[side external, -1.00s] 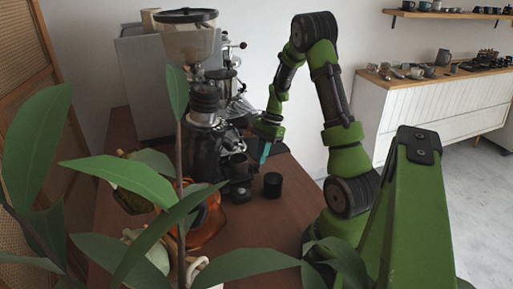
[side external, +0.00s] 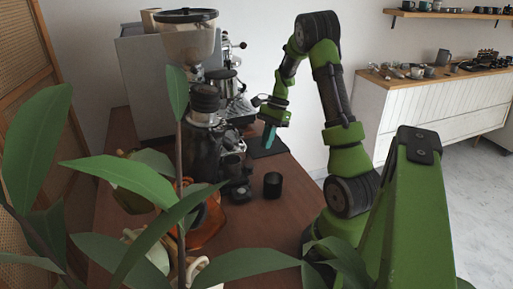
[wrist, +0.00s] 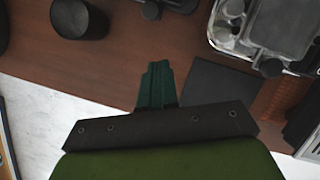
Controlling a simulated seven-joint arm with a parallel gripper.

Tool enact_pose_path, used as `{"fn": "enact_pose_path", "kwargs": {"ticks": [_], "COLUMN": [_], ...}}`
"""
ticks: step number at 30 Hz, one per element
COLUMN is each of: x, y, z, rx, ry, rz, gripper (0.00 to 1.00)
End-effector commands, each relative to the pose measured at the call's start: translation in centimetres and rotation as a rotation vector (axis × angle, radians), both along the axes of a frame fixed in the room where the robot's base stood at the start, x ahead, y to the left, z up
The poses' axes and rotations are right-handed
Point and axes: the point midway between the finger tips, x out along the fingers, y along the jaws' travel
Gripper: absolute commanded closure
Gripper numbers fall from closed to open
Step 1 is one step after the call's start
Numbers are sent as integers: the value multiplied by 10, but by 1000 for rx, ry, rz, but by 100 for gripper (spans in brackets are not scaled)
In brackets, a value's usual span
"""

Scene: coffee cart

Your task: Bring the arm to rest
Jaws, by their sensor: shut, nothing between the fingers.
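My gripper (side external: 268,136) is shut and empty. It hangs above the wooden cart top, over the near edge of a flat dark mat (side external: 267,149). In the wrist view the teal fingers (wrist: 157,84) are pressed together with nothing between them. The dark mat (wrist: 218,91) lies to their right in that view. My arm is bent, with the elbow high and the forearm pointing down.
A black cup (side external: 273,185) stands on the cart top (side external: 262,222), near a grinder (side external: 207,140). A coffee machine (side external: 158,85) stands behind. Plant leaves (side external: 120,183) block part of the side external view. The wrist view shows a metal drip tray (wrist: 265,35).

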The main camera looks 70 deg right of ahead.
Motion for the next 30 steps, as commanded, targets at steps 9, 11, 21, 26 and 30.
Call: {"fn": "enact_pose_path", "kwargs": {"ticks": [9,11,21,26,30], "x": [-7,-7,-3,8,5], "y": [-19,-20,30,98,163], "z": [50,54,68,98,122], "rx": [-2,-1,-173,-314,-443], "ry": [-1,-1,-113,-246,-381], "rz": [-2,1,315,589,837], "gripper": [100,100,100,100,100]}}
